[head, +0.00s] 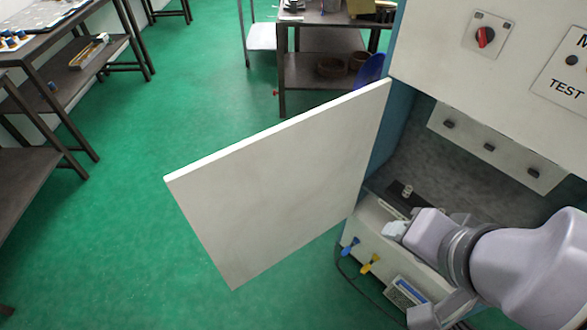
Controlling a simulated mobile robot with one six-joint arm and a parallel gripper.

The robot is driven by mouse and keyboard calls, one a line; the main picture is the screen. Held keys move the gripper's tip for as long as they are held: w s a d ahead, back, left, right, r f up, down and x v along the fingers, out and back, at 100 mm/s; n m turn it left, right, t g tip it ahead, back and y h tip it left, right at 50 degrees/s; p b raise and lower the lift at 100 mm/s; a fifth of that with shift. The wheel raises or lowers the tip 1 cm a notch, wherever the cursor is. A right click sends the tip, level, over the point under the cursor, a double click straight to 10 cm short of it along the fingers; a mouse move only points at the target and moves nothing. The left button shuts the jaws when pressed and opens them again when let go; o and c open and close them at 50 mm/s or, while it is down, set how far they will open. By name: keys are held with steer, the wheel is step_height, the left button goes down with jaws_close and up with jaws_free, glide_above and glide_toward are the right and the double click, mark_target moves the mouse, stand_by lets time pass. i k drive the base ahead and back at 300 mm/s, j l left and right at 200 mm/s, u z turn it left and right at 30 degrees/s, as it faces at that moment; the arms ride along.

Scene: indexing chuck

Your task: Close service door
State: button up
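The service door (285,185) is a flat white panel in the head view. It stands wide open, swung out to the left of the machine cabinet (430,40) over the green floor. Its right edge meets the cabinet's left side. My arm comes in from the lower right, and its end, with my gripper (396,229), is in front of the cabinet's open bay (405,165), right of the door and apart from it. The fingers are too small and too covered by the arm to show whether they are open. The door's far side is hidden.
A red rotary switch (485,37) and a TEST plate (566,72) are on the cabinet front. Blue and yellow plugs (360,255) with a cable sit below the bay. A dark table (320,70) stands behind the door; benches (75,70) line the left. The floor between is clear.

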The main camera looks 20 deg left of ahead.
mark_target(252, 203)
steer(key=j+z, duration=0.2)
steer(key=j, duration=0.25)
steer(key=j+z, duration=0.2)
steer(key=j, duration=0.25)
steer(key=j+z, duration=0.2)
steer(key=j, duration=0.25)
steer(key=k+j+z, duration=0.2)
steer(key=j, duration=0.25)
steer(key=j+z, duration=0.2)
steer(key=j, duration=0.25)
steer(key=k+j+z, duration=0.2)
steer(key=j, duration=0.2)
steer(key=j+z, duration=0.15)
steer(key=j, duration=0.3)
steer(key=k+j+z, duration=0.2)
steer(key=l+u, duration=0.25)
steer(key=l, duration=0.2)
